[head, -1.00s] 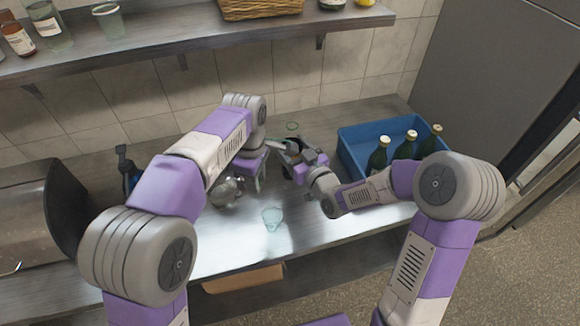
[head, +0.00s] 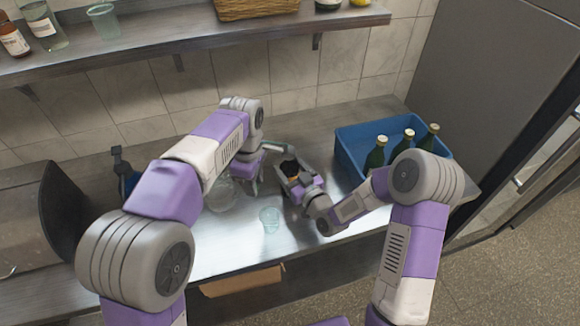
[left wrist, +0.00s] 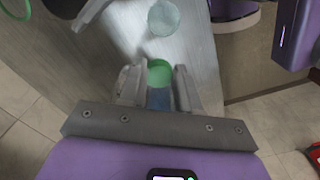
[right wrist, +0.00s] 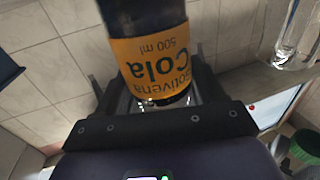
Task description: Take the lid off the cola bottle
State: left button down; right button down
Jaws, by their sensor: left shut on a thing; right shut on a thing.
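The dark cola bottle with an orange label (right wrist: 158,62) is between the fingers of my right gripper (right wrist: 155,98), which is shut on it. In the head view the bottle (head: 290,167) shows only partly at my right gripper (head: 295,182). I cannot make out its lid. My left gripper (left wrist: 158,88) is shut on a small blue object with a green end (left wrist: 160,72); I cannot tell what it is. In the head view my left gripper (head: 252,182) is just left of the bottle, with a gap between them.
A clear tumbler (head: 270,219) stands on the counter in front of the grippers. A round clear glass vessel (head: 221,194) is partly behind my left arm. A blue crate (head: 352,168) with several green bottles is at the right. A shelf (head: 200,42) runs above the counter.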

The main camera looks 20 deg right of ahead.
jog(key=shift+f, duration=0.1)
jog(key=shift+c, duration=0.6)
grip_release()
